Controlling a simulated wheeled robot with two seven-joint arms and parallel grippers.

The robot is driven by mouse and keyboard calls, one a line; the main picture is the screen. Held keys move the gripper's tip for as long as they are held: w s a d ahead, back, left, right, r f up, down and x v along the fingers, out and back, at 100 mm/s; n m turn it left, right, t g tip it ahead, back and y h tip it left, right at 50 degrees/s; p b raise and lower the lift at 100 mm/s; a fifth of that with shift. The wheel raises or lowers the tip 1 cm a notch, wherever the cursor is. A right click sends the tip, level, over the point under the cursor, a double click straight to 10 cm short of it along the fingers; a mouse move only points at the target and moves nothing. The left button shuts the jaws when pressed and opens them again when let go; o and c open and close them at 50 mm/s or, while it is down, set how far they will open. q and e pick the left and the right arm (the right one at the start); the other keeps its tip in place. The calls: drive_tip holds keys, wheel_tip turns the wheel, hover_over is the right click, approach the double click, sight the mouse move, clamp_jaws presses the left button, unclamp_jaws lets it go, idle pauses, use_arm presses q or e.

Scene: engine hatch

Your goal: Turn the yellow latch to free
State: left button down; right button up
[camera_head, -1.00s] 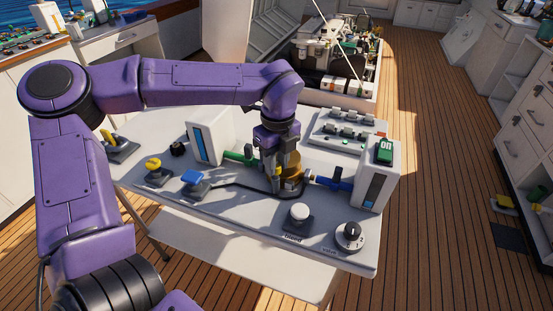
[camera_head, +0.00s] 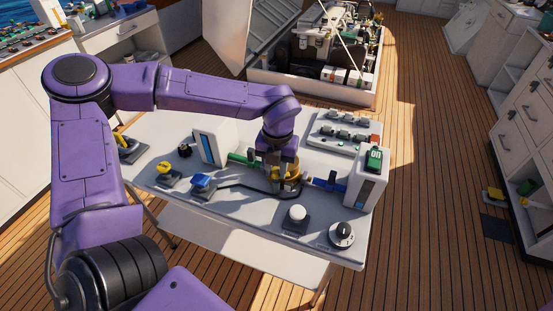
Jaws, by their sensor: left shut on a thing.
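My left arm reaches over the white table (camera_head: 240,222) from the left. Its gripper (camera_head: 280,178) points down at a yellow, brass-like round part (camera_head: 293,174) on a dark base in the middle of the table. The fingers are shut on this part and hide much of it, so its exact turn is hard to tell. A green pipe piece (camera_head: 240,159) lies to its left and a blue one (camera_head: 326,185) to its right. Another yellow knob (camera_head: 164,168) sits on a dark base at the table's left. My right gripper is not in view.
White boxes (camera_head: 212,143) stand left and right of the yellow part; the right one bears a green ON switch (camera_head: 374,160). A blue button (camera_head: 202,181), white button (camera_head: 297,213) and dial (camera_head: 342,234) stand along the front. A switch panel (camera_head: 345,129) is behind.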

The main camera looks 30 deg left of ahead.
sight(277, 171)
use_arm(q)
drive_tip(key=m+p, duration=0.3)
drive_tip(key=shift+r+m, duration=0.3)
drive_tip(key=shift+a+f+m+p, duration=0.1)
drive_tip(key=shift+f+m+p, duration=0.1)
drive_tip(key=shift+m+p, duration=1.3)
drive_tip(key=c, duration=0.8)
unclamp_jaws()
drive_tip(key=shift+c, duration=0.2)
wheel_tip(277, 171, up, 10)
drive_tip(key=b, duration=0.1)
drive_tip(key=shift+r, duration=0.2)
drive_tip(key=shift+d, duration=0.2)
